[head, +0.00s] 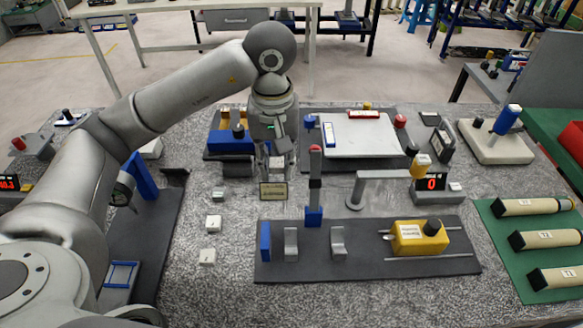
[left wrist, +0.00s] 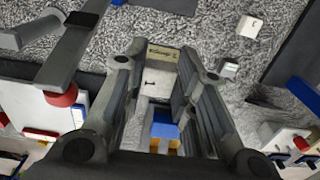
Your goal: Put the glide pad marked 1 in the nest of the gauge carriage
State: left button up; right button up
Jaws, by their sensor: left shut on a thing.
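My left gripper (head: 276,172) points down at the back middle of the bench. It is shut on a pale glide pad (left wrist: 155,84), which shows between the fingers in the left wrist view with a dark mark like a 1. In the head view the fingers mostly hide this pad. A small lettered plate (head: 273,191) shows just in front of the fingertips, and also in the left wrist view (left wrist: 163,54). The yellow gauge carriage (head: 420,237) sits on rails at the right of the dark base plate (head: 300,270); its nest is not clear. My right gripper is not seen.
Several small pale pads, one here (head: 213,222), lie left of the base plate. A blue-footed post (head: 314,200) and a grey arm stand (head: 375,180) rise between gripper and carriage. A red-digit display (head: 431,183) stands behind the carriage. Labelled cylinders (head: 545,239) lie on a green mat at right.

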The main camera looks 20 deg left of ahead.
pick_arm(q)
jog(key=w+a+f+p, duration=0.1)
jog(key=w+a+f, duration=0.1)
jog(key=w+f, duration=0.1)
jog(key=w+a+f+p, duration=0.1)
jog(key=w+a+f, duration=0.1)
jog(key=w+f, duration=0.1)
jog(key=w+a+f+p, duration=0.1)
jog(key=w+a+f, duration=0.1)
jog(key=w, duration=0.3)
jog(key=shift+f, duration=0.55)
jog(key=shift+w+a+f+p, duration=0.1)
jog(key=shift+w+f+p, duration=0.05)
jog(key=shift+f+p, duration=0.15)
notch_tip(320, 180, down, 3)
jog(key=shift+r+p, duration=0.1)
jog(key=shift+p, duration=0.7)
jog(key=shift+f+b, duration=0.25)
jog(key=shift+b, duration=0.05)
jog(key=o, duration=0.9)
jog(key=shift+c, duration=0.2)
